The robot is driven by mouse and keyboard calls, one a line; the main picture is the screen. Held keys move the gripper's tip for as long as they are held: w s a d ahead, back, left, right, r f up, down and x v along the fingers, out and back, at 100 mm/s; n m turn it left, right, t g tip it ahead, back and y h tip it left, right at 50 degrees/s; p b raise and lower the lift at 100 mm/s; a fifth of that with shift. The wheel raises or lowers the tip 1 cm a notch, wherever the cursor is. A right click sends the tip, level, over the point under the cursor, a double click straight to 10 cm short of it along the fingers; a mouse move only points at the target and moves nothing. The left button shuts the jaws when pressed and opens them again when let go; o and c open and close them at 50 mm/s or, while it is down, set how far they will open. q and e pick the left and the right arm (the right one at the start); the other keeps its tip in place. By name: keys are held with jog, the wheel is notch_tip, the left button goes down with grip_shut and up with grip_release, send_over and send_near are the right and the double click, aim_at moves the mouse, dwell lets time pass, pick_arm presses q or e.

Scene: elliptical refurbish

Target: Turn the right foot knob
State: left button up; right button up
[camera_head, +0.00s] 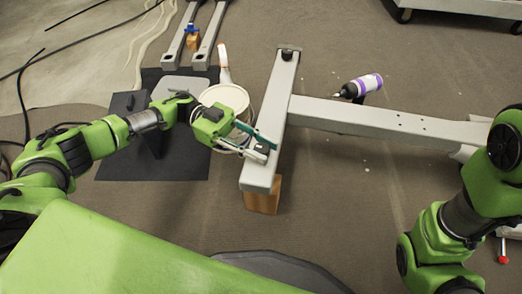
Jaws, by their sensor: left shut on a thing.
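The grey crossbar (279,100) of the elliptical lies upturned at the centre, its near end raised on a wooden block (263,196). A dark foot knob (287,54) stands at its far end. My left gripper (264,147) reaches in from the left to the near end of the crossbar. Its fingers are shut on a small dark part there, apparently the near foot knob, mostly hidden by the fingers. My right arm shows at the right edge, with its gripper out of view.
A long grey beam (385,121) runs right from the crossbar. A purple and white bottle (362,86) lies behind it. Open carpet lies in front of the beam.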

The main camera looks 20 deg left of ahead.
aim_at(256, 144)
pick_arm(q)
jog(key=shift+d+m+g+y+b, duration=0.15)
jog(key=shift+m+g+y+b, duration=0.35)
jog(key=shift+m+g+b, duration=0.7)
jog(key=shift+s+g+p, duration=0.1)
jog(key=shift+g+p, duration=0.3)
jog(key=o, duration=1.1)
jog(key=shift+d, duration=0.1)
jog(key=shift+v, duration=3.8)
jog(key=shift+r, duration=0.1)
